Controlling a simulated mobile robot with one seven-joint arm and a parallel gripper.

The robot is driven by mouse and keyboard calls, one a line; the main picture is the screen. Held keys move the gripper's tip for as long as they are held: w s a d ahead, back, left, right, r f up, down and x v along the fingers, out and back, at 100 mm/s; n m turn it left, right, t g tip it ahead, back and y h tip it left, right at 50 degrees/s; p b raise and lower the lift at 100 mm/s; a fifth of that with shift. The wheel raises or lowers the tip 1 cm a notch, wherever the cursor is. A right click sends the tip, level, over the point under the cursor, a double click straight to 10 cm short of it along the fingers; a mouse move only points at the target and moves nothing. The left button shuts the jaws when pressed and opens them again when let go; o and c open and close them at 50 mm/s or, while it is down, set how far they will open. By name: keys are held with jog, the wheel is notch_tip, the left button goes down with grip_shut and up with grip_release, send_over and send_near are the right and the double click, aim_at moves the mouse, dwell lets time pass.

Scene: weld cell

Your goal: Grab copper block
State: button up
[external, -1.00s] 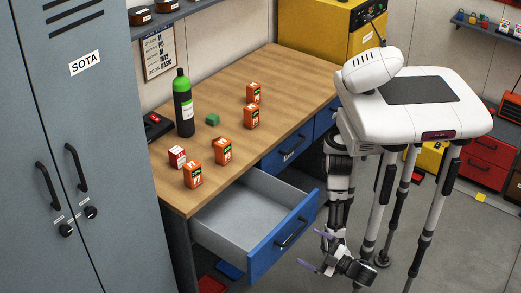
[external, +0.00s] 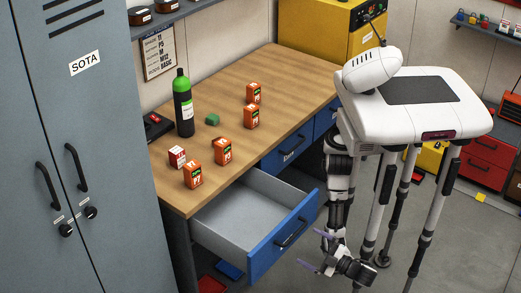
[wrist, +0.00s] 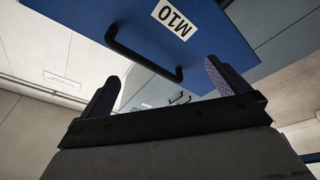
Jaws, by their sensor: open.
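I cannot make out a clear copper block in either view. A small brownish shape (external: 216,142) shows just behind an orange box (external: 222,152) on the wooden workbench (external: 285,85); it is too small and hidden to tell what it is. My gripper (external: 316,250) is low, beside the right end of the open drawer's blue front (external: 284,242), below the bench top. In the wrist view my gripper (wrist: 160,85) is open with nothing between its two purple fingers. A blue drawer front (wrist: 205,35) with a black handle and an M10 label lies ahead of it.
The pulled-out drawer (external: 240,210) looks empty and juts out. A grey locker (external: 75,140) stands at the left.

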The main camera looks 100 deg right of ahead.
jog(key=shift+c, duration=0.3)
jog(key=c, duration=0.7)
jog(key=shift+c, duration=0.2)
